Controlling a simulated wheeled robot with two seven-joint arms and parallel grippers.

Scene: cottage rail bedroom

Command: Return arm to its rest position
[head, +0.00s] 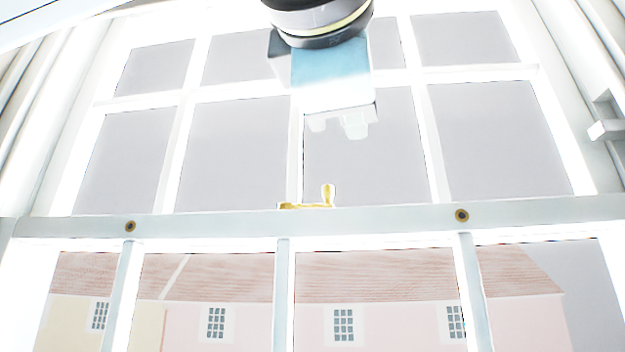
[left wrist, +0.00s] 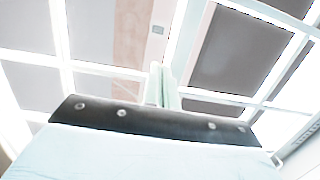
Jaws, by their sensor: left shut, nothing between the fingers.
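My left gripper (head: 340,124) hangs down from the top middle of the head view, in front of the upper window panes. Its body is pale blue and white, under a dark and silver wrist ring. Its short fingers are together and hold nothing. In the left wrist view the two pale green fingers (left wrist: 168,88) stand side by side, closed, with the window behind them. My right gripper is in neither view.
A white sash window (head: 365,217) fills the head view. A brass latch (head: 310,203) sits on its middle rail, below the gripper. Pink and cream houses (head: 380,310) show outside through the lower panes. A pale bracket (head: 606,128) juts out at the right edge.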

